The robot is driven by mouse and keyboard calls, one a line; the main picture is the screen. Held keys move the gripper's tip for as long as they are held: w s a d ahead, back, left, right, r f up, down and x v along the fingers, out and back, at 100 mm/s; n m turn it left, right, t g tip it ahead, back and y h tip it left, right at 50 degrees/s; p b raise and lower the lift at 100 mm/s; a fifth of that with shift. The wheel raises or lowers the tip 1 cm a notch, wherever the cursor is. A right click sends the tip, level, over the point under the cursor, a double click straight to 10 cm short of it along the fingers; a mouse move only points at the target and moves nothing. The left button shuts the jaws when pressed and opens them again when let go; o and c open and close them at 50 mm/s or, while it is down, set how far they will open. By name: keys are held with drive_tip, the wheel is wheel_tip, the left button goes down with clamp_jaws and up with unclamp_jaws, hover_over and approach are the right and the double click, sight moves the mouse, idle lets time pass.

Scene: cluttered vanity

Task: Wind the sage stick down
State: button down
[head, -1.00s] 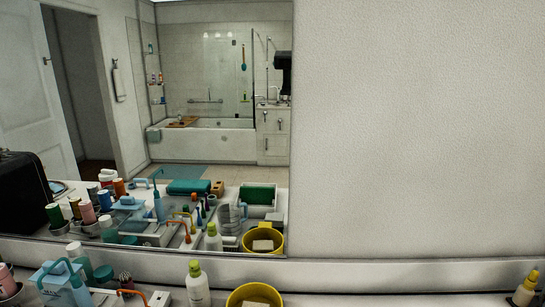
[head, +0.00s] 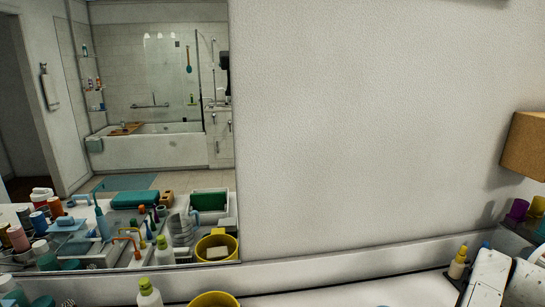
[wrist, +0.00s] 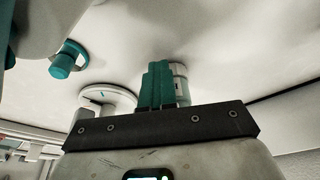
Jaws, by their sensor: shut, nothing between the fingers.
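I cannot make out the sage stick in either view. Several small upright coloured sticks show only as reflections in the mirror (head: 150,222), too small to tell apart. In the wrist view my gripper (wrist: 160,64) has its teal fingers together with nothing held. A pale cylinder (wrist: 181,82) shows just behind the fingers, partly hidden by them. The gripper is not clearly visible in the head view.
A white bottle with a green cap (head: 149,292) and a yellow bowl (head: 213,300) stand at the lower left. A yellow-topped bottle (head: 459,262), purple cups (head: 518,209) and a tan box-like shade (head: 525,146) are at the right. Bare wall fills the middle.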

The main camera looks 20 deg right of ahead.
drive_tip(key=shift+w+a+f+p, duration=0.25)
drive_tip(key=shift+a+p, duration=0.25)
drive_tip(key=shift+p, duration=0.25)
drive_tip(key=shift+w+a+f+p, duration=0.25)
drive_tip(key=shift+a+p, duration=0.25)
drive_tip(key=shift+p, duration=0.2)
drive_tip(key=shift+w+f, duration=0.1)
drive_tip(key=shift+w, duration=0.05)
drive_tip(key=shift+w+r+p, duration=0.15)
drive_tip(key=shift+r+p, duration=0.1)
drive_tip(key=shift+p, duration=0.25)
drive_tip(key=shift+w+d+r+p, duration=0.1)
drive_tip(key=shift+w+r+p, duration=0.15)
drive_tip(key=shift+p, duration=0.25)
drive_tip(key=shift+p, duration=0.4)
drive_tip(key=shift+s+a+p, duration=0.15)
drive_tip(key=shift+a+p, duration=0.15)
drive_tip(key=shift+a, duration=0.05)
wheel_tip(320, 180, up, 4)
drive_tip(key=p, duration=0.4)
drive_tip(key=shift+f, duration=0.1)
drive_tip(key=shift+r, duration=0.9)
